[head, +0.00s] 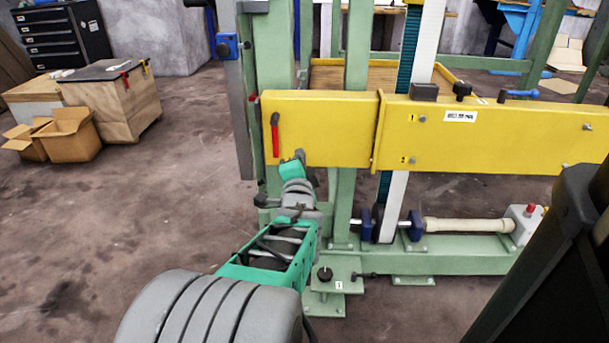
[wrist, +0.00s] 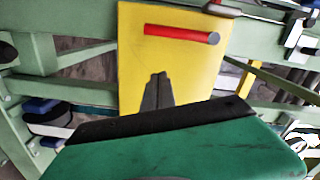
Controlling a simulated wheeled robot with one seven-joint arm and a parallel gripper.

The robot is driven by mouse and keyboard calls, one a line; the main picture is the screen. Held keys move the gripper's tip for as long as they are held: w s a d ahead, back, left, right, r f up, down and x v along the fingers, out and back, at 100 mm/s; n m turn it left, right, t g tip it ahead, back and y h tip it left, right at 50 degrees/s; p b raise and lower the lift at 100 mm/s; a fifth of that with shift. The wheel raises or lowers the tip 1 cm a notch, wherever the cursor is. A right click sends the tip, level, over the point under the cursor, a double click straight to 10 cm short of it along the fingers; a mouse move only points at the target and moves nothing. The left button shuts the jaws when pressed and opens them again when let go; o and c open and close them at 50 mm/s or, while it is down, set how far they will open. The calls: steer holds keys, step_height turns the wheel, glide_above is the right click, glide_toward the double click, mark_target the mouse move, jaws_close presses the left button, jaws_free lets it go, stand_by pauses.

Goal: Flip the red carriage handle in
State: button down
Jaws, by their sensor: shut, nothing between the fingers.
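The red carriage handle (head: 275,135) is a thin bar on the left end of the yellow carriage beam (head: 330,118). In the head view it hangs nearly upright along the beam's face. In the wrist view the red handle (wrist: 181,34) lies across the yellow plate (wrist: 205,75), with its round end at the right. My gripper (head: 299,155) is just below and right of the handle in the head view. In the wrist view my gripper's dark fingertips (wrist: 158,76) are together, empty, and apart from the handle. The wrist housing hides the lower part of the fingers.
Green frame posts (head: 357,60) stand around the beam, with a green base rail (head: 460,252) below. A roller shaft (head: 465,225) lies low at the right. Cardboard boxes (head: 68,135) and a wooden crate (head: 115,98) stand at the left. The floor between is clear.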

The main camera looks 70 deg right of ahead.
steer(key=p+v, duration=0.2)
steer(key=v, duration=0.6)
steer(key=shift+a+r, duration=0.2)
steer(key=shift+a, duration=0.15)
steer(key=shift+w, duration=0.1)
